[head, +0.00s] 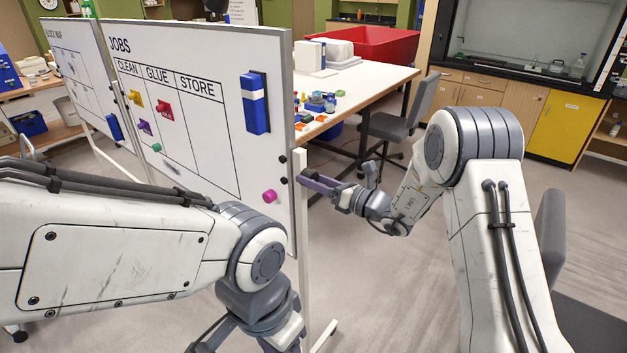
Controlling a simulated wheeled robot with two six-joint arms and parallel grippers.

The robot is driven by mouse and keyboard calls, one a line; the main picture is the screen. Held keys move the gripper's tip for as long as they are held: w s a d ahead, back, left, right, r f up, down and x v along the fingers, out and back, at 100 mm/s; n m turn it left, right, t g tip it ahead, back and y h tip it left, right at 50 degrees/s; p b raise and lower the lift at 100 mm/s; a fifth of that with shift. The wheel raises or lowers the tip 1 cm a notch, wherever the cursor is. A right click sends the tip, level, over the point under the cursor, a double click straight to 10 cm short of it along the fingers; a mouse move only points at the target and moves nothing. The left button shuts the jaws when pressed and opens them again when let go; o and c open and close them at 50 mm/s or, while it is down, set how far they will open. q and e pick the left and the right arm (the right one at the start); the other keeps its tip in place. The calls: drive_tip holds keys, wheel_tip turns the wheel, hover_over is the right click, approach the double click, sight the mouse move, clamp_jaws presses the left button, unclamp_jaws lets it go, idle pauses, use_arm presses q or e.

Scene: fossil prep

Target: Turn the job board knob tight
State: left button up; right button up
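The job board (215,120) is a white upright panel headed JOBS, with columns CLEAN, GLUE and STORE. A small dark round part (284,180) shows at its right edge beside the white post (302,230); I cannot tell whether it is the knob. My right gripper (308,182) reaches in from the right, its purple-grey fingers pointing left at the post and right edge of the board. It is too small to tell whether the fingers are apart or touch anything. My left arm crosses in front of the board's lower part, and its gripper is not visible.
A blue eraser (255,103), a pink round piece (269,196) and several coloured magnets (165,109) are on the board. Behind stands a table (372,77) with a red bin (372,45) and small blocks. A grey chair (402,120) stands beside it. Some floor is clear.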

drive_tip(key=o, duration=0.3)
drive_tip(key=b+v, duration=0.4)
drive_tip(key=v, duration=0.6)
drive_tip(key=shift+s+d, duration=0.15)
drive_tip(key=shift+d, duration=0.1)
